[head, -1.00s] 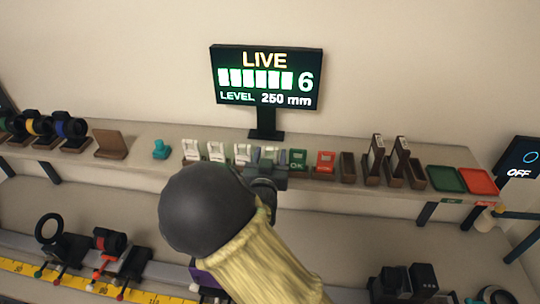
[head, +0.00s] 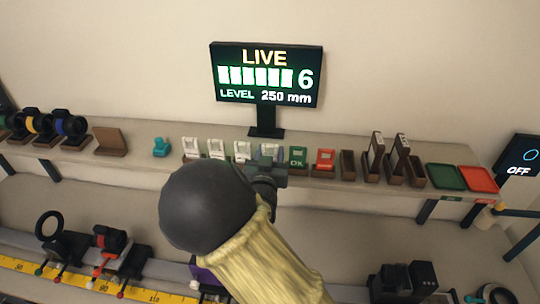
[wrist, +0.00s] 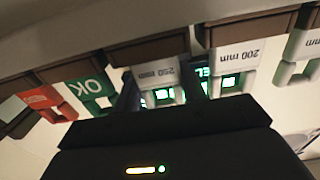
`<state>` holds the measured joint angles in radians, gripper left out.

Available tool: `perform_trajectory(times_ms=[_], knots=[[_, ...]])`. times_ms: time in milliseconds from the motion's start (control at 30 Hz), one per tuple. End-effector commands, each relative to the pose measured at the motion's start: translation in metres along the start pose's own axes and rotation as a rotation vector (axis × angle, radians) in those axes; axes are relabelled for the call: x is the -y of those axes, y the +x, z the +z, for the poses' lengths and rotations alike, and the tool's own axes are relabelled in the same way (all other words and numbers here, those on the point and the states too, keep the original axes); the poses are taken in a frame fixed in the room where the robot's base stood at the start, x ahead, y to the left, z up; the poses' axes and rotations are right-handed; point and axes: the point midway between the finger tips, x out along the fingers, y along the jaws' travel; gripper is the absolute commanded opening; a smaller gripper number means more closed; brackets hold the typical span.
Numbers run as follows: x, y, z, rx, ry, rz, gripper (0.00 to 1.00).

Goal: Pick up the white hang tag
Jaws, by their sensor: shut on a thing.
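The white hang tag (wrist: 158,75), lettered 250 mm, stands at a brown holder in the wrist view, where the picture is upside down. In the head view the same tag (head: 270,151) is the rightmost white tag in the shelf row, partly hidden behind my gripper (head: 267,165). My gripper is shut on this tag at the shelf. The fingertips are hard to make out; the dark gripper body fills the lower part of the wrist view. The tag is still at its holder, and whether it is lifted at all cannot be told.
A 200 mm white tag (wrist: 235,57) is beside it, and a green OK tag (head: 298,158) and red tag (head: 323,161) stand on the other side. A lit display (head: 268,77) rises behind. Brown holders and green and red trays (head: 446,178) lie further right.

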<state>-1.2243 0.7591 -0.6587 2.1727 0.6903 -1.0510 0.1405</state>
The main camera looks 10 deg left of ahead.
Motion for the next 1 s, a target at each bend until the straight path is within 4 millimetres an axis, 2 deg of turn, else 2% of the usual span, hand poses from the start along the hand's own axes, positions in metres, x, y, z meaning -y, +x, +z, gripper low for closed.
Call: perform_trajectory(times_ms=[267, 700, 1000], knots=[[0.000, 0.000, -0.023, -0.003, 0.006, -0.001, 0.20], [0.001, 0.000, -0.091, -0.003, 0.005, -0.001, 0.20], [0.000, 0.000, -0.099, 0.000, 0.000, 0.000, 0.20]])
